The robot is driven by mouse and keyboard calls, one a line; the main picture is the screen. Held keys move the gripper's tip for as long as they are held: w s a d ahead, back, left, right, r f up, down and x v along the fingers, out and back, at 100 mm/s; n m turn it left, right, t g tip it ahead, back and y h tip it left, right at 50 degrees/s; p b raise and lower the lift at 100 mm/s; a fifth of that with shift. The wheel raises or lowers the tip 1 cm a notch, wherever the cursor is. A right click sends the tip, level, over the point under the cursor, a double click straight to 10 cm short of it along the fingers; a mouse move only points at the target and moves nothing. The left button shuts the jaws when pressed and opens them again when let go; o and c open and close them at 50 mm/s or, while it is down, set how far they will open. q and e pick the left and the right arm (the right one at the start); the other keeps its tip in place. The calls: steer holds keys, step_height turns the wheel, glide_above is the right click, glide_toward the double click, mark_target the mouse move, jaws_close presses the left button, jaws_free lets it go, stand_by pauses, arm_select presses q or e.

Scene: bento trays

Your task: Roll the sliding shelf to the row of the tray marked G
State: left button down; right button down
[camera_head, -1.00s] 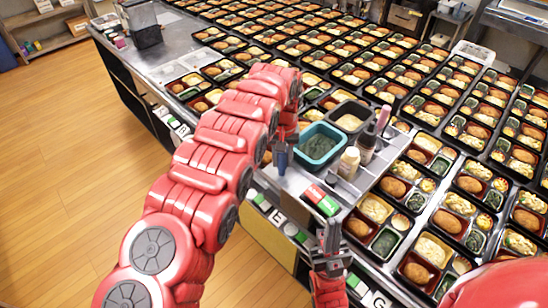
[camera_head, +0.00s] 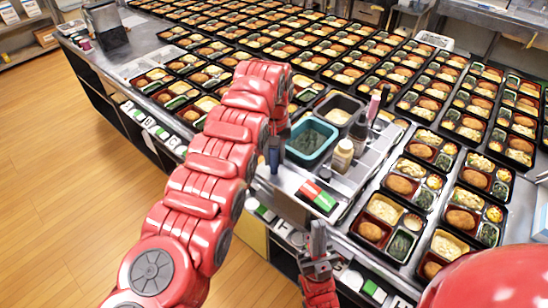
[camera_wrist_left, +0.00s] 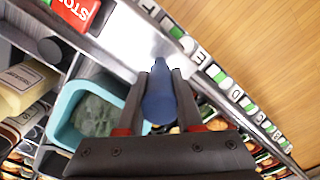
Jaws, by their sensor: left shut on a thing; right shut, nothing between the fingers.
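The sliding shelf (camera_head: 283,205) is a grey metal shelf at the counter's front edge, carrying a teal bin, bottles and a red-and-green block (camera_head: 314,196). My left gripper (camera_wrist_left: 160,76) is shut on the shelf's blue handle (camera_wrist_left: 158,100). The handle also shows in the head view (camera_head: 274,157), beside the teal bin (camera_head: 312,142). My right gripper (camera_head: 317,250) is shut and empty in front of the counter edge, below the shelf. Row markers (camera_head: 374,291) with white and green faces line the front edge. I cannot read a G on any of them now.
Many filled bento trays (camera_head: 400,187) stand in rows on the counter, close to the shelf's right side. A metal container (camera_head: 105,25) stands at the counter's far left. Wooden floor (camera_head: 60,190) lies open at the left.

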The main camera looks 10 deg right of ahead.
arm_select(q)
steer(key=shift+s+d+r, duration=0.1)
steer(key=shift+s+d, duration=0.1)
steer(key=shift+s, duration=0.05)
steer(key=c, duration=0.6)
jaws_free()
steer(key=shift+o, duration=0.2)
steer(key=shift+r, duration=0.1)
step_height(320, 180, up, 17)
steer(key=p, duration=1.6)
